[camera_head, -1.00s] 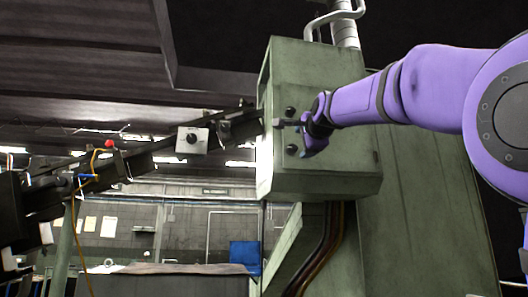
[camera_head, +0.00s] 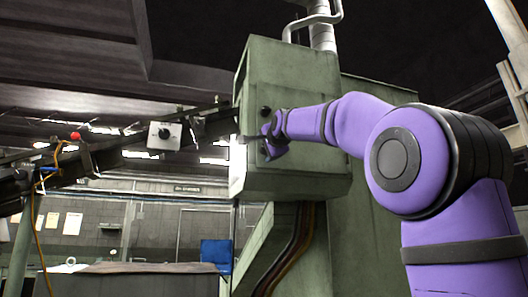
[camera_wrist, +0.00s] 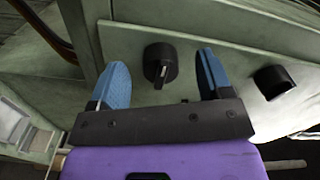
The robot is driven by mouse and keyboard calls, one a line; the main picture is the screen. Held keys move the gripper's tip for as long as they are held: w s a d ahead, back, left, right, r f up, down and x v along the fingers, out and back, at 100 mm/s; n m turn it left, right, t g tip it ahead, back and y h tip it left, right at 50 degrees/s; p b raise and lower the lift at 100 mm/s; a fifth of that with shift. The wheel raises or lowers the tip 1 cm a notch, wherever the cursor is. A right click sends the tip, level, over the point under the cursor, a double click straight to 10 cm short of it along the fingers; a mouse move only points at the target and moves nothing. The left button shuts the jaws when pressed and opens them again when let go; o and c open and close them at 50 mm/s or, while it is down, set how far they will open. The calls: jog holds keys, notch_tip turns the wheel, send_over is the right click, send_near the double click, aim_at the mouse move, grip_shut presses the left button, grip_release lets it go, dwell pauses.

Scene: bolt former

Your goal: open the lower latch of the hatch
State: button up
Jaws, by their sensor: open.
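The hatch is the green front panel of a metal box (camera_head: 300,100), also seen close up in the wrist view (camera_wrist: 220,50). Its lower latch (camera_wrist: 158,62), a round black knob with a raised bar, lies between my finger pads in the wrist view. In the head view my gripper hides it. The upper latch (camera_head: 265,111) is a black knob above my gripper, and it shows at the right in the wrist view (camera_wrist: 273,81). My gripper (camera_wrist: 164,76) is open, its blue pads on either side of the lower latch with gaps. In the head view it is at the hatch (camera_head: 262,143).
Brown and black cables (camera_head: 291,245) run below the box. A dark rail with a grey switch box (camera_head: 164,136) and a red button (camera_head: 75,136) stretches left of the hatch. A blue panel (camera_head: 216,254) stands in the background.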

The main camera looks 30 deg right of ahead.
jog(key=n, duration=0.7)
jog(key=shift+n, duration=0.4)
